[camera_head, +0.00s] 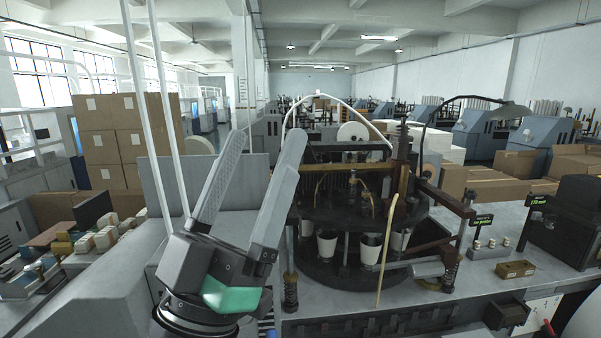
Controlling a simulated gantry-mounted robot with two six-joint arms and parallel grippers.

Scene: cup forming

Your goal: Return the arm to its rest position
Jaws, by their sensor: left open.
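My left gripper (265,145) rises from the bottom of the head view, left of centre. Its two long grey fingers point up and stand apart, with nothing between them. A green patch shows on its body. The cup forming machine (352,215) stands just to the right of the gripper, with a dark round turntable. Several white cups (371,248) sit inside it. The fingers overlap the machine's left side in the picture; I cannot tell the distance between them. My right gripper is not in view.
Stacked cardboard boxes (124,138) stand at the left. Small cartons (104,238) lie on a surface at the left. A dark box-shaped unit (562,222) and small green-lit signs (482,220) stand on the grey bench at the right. A thin pale rod (386,255) crosses the machine's front.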

